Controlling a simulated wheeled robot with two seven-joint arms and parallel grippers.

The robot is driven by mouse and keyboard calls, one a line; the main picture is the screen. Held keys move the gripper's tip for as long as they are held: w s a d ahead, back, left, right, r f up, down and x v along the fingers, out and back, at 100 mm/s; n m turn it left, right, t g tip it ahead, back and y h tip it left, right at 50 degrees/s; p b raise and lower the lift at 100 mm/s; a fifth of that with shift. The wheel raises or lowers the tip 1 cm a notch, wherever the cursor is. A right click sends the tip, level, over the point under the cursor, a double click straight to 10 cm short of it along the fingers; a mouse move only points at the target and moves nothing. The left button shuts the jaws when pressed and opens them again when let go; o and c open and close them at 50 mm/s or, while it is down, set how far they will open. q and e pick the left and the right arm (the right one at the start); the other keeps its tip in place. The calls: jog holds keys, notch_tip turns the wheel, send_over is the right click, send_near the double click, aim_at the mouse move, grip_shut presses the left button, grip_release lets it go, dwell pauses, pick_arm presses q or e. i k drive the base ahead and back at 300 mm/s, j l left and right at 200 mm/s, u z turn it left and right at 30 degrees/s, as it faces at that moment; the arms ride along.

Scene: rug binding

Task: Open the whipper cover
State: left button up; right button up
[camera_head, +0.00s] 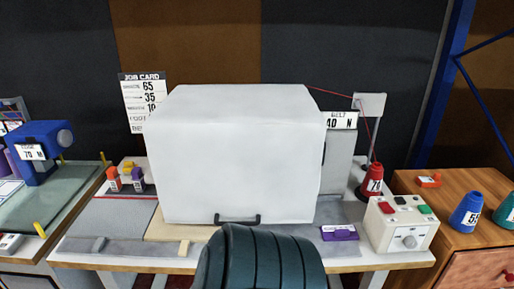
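The whipper cover (240,150) is a large white box-like hood with rounded edges. It stands in the middle of the workbench and is down, hiding the machine under it. A dark handle (237,219) is fixed low on its front face, near the bench surface. No gripper shows in the head view. A dark green ribbed rounded shape (262,262) at the bottom centre stands in front of the bench, just below the handle.
A control box (402,224) with red and green buttons and a dial sits right of the cover. A red thread cone (372,182) stands behind it. A purple labelled block (339,232) lies at the front right. The grey bench surface (112,218) left of the cover is mostly clear.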

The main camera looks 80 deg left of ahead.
aim_at(247, 155)
jog(key=u, duration=2.8)
jog(key=i, duration=0.25)
jog(key=j+u, duration=0.05)
